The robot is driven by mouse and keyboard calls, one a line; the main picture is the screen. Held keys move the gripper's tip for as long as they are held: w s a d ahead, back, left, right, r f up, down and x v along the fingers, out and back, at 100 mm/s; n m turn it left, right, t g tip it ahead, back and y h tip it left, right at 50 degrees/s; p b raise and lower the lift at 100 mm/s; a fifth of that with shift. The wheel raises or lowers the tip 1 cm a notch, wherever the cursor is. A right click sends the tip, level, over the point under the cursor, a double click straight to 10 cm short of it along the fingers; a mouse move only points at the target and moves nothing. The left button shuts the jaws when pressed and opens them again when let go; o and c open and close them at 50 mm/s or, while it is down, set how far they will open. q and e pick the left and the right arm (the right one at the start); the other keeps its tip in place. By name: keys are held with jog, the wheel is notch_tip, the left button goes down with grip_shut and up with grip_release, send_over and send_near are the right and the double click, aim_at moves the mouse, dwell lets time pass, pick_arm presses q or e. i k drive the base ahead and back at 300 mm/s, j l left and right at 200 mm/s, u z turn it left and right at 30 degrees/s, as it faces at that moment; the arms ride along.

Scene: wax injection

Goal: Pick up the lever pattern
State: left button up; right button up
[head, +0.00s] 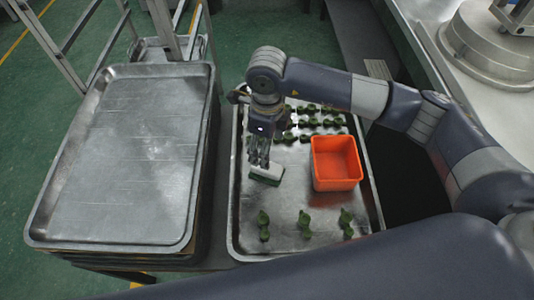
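Three larger dark green wax patterns stand apart in a row near the front of the right metal tray (240,236): a left one (264,226), a middle one (305,224) and a right one (346,223). I cannot tell for sure which is the lever pattern. My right gripper (259,160) points down over the tray's left side, just above a small white and green block (267,174). Its fingers look close together, but their opening and any contact with the block are unclear. My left gripper is not in view.
An empty orange bin (336,163) stands in the tray, right of my gripper. Several smaller green patterns (304,137) sit in rows at the back, partly behind my arm. A stack of empty metal trays (130,150) is at left. A counter (460,90) is at right.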

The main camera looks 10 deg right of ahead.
aim_at(304, 220)
jog(key=k+j, duration=0.15)
jog(key=k, duration=0.35)
jog(key=k+j, duration=0.15)
jog(key=k, duration=0.35)
jog(key=k+j, duration=0.15)
jog(key=k, duration=0.3)
